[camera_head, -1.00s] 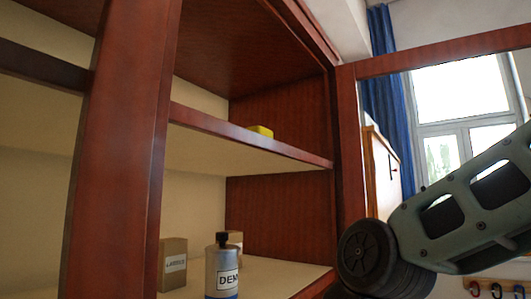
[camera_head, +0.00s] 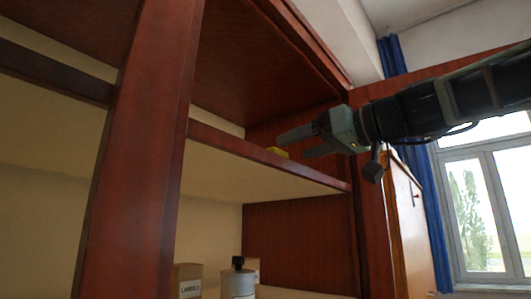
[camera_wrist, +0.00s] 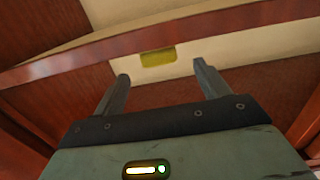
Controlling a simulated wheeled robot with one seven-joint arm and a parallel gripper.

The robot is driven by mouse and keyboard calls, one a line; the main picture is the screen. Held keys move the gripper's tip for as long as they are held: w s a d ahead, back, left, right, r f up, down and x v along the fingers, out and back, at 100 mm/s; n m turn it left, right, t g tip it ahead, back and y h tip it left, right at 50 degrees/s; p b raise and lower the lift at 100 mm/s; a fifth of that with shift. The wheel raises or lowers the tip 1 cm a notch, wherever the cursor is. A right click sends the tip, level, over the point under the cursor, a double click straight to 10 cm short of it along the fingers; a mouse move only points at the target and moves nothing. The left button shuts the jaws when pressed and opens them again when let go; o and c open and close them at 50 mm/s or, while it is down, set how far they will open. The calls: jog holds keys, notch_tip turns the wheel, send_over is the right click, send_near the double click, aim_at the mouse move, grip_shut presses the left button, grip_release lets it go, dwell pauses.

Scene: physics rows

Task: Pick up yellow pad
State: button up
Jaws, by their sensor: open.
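The yellow pad (camera_head: 278,151) lies on the upper shelf of the wooden cabinet, close to the shelf's front edge in the head view, where only a small part of it shows. My gripper (camera_head: 300,142) is at the cabinet opening, at about the height of the upper shelf. In the wrist view my gripper (camera_wrist: 160,70) has its two fingers wide apart with nothing between them.
The upper shelf's front edge (camera_head: 270,155) runs across just below my gripper. A cabinet post (camera_head: 140,130) stands to the left. On the lower shelf are a labelled bottle (camera_head: 238,282) and a labelled box (camera_head: 187,283). The upper shelf around the pad looks clear.

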aim_at(282, 151)
jog(key=p+x, duration=0.1)
jog(key=x, duration=0.3)
jog(key=shift+w+a+p, duration=0.15)
jog(key=shift+a+p, duration=0.1)
jog(key=shift+p, duration=0.05)
jog(key=p+x, duration=0.2)
jog(key=x, duration=0.1)
jog(key=p+x, duration=0.1)
jog(key=shift+w+a+r+p, duration=0.1)
jog(key=shift+w+r+p, duration=0.1)
jog(key=shift+r+p, duration=0.15)
jog(key=shift+w+a+f, duration=0.2)
jog(key=shift+w+a, duration=0.05)
jog(key=shift+a, duration=0.05)
jog(key=c, duration=1.1)
jog(key=shift+c, duration=0.2)
